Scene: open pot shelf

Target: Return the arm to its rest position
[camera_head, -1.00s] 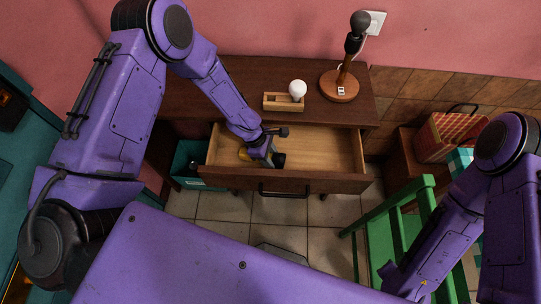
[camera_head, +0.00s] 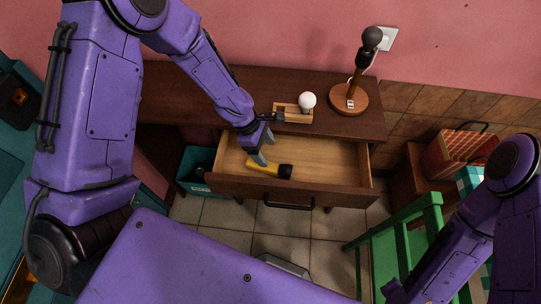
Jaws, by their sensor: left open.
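My left arm comes in from the left in the head view. Its gripper (camera_head: 265,150) is open and empty, just above the left part of the open drawer (camera_head: 325,155). A yellow and black flashlight (camera_head: 267,168) lies on the drawer floor, just below the fingertips and apart from them as far as I can see.
On the desk (camera_head: 200,90) stand a white bulb (camera_head: 307,101) in a wooden holder (camera_head: 290,116) and a lamp base without shade (camera_head: 349,99). A green chair (camera_head: 400,245) stands at the right front. A teal bin (camera_head: 195,172) is left of the drawer. A red basket (camera_head: 455,153) sits far right.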

